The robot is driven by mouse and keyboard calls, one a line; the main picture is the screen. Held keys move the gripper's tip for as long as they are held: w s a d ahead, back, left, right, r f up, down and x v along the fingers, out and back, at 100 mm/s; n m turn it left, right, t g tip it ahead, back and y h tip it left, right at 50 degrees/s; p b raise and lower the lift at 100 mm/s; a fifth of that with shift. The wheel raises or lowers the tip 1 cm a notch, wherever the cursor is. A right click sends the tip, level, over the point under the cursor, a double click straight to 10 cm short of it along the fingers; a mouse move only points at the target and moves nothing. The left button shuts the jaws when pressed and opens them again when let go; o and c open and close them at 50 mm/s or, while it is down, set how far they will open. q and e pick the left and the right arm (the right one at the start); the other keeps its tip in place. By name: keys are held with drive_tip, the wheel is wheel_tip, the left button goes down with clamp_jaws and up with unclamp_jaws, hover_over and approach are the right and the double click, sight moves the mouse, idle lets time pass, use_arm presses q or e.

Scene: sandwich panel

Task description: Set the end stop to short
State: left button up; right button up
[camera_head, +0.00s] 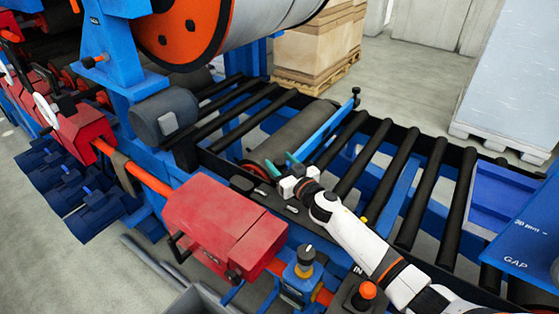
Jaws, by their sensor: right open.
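My right gripper (281,163) shows near the middle of the head view. Its arm comes in from the lower right, and its two green fingertips are apart, with nothing seen between them. The gripper is over the near side rail of the roller conveyor (374,152), beside a large grey roller (297,135). A blue bar (326,131) slants across the conveyor beyond the fingertips and ends at a black-topped post (355,93). It may be the end stop; I cannot read any short or long mark. My left gripper is not in view.
A red housing (222,226) stands left of my right arm. Near it are a black knob on a blue box (304,258) and an orange button (367,290). A large drum (240,25) hangs above the line. A blue GAP panel (520,235) is at right.

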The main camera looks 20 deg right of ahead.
drive_tip(key=shift+w+a, duration=0.1)
drive_tip(key=shift+w, duration=0.45)
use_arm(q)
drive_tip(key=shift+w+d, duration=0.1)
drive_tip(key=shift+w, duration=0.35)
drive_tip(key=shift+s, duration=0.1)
